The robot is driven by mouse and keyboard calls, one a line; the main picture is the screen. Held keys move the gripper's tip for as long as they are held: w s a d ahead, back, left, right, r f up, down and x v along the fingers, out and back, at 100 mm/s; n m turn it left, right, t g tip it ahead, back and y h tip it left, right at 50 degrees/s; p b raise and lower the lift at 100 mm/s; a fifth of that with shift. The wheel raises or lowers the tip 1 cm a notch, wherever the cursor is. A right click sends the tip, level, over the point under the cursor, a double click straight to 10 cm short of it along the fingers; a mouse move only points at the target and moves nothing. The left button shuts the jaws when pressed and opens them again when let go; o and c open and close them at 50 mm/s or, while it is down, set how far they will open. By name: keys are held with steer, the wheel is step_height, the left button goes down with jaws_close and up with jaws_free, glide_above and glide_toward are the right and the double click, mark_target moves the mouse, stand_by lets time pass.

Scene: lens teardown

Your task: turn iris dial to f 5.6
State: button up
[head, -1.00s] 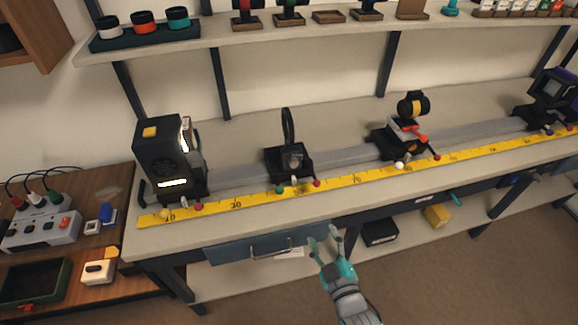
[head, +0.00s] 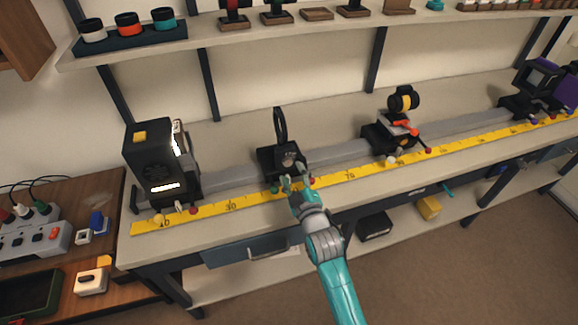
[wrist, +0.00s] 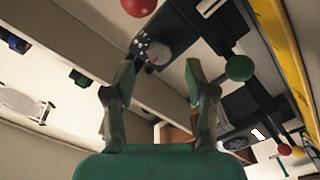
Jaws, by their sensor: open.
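The iris mount (head: 277,162) is a black block with a thin upright black ring (head: 280,126), standing on the grey rail. A small grey dial (head: 289,160) sits on its front face. The grey dial also shows in the wrist view (wrist: 157,54), just beyond the fingertips, with white marks on the black face beside it; I cannot read its setting. My gripper (head: 297,181) is open and empty in front of the mount, just short of the dial. In the wrist view, my gripper (wrist: 160,78) has its two fingers apart, on either side below the dial.
A yellow ruler (head: 228,206) runs along the bench front. A black lamp box (head: 150,166) stands left, another mount (head: 385,136) right. A shelf (head: 225,45) hangs behind.

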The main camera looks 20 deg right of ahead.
mark_target(288, 164)
steer(key=shift+w, duration=1.95)
jaws_close()
